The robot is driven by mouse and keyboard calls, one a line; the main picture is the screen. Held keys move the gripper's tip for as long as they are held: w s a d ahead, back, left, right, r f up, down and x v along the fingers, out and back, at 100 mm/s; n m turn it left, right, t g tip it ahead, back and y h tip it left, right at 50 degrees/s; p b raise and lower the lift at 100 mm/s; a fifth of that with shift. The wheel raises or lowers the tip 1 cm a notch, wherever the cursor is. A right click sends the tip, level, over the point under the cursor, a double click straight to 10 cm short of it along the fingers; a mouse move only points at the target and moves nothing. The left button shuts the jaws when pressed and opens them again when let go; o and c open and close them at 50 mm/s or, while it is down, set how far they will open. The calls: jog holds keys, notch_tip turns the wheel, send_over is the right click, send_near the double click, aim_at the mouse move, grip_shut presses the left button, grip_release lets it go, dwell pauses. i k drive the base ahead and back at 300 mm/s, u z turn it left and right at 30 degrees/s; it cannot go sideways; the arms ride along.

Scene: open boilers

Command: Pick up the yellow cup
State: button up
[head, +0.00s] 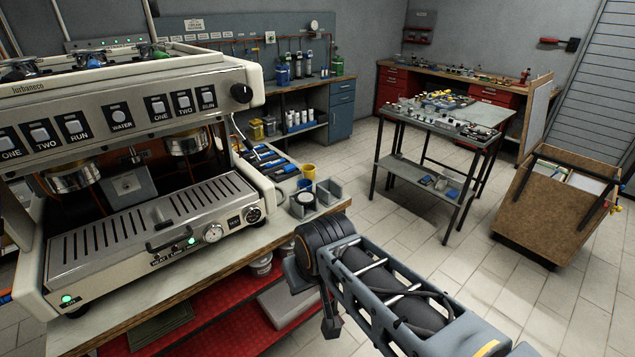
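A small yellow cup (309,171) stands on the wooden-edged counter, just right of the coffee machine and behind some small grey holders. My arm reaches in from the bottom right. Its dark end joint is in front of the counter's right corner, nearer to me than the cup. A small dark part that looks like my gripper (330,324) hangs below that joint, lower in the picture than the cup and apart from it. Its fingers are too hidden and small to tell whether they are open or shut.
The large coffee machine (150,160) fills the left side. Grey holders (328,192) and a dark round piece (303,200) stand in front of the cup. Blue-handled tools (272,163) lie behind it. A metal table (440,125) and wooden bin (555,205) stand right, with clear floor between.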

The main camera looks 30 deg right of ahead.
aim_at(308, 174)
jog(key=k, duration=0.25)
jog(key=z, duration=1.95)
jog(key=i, duration=2.65)
jog(key=u, duration=3.45)
jog(key=i, duration=0.45)
jog(key=u, duration=0.05)
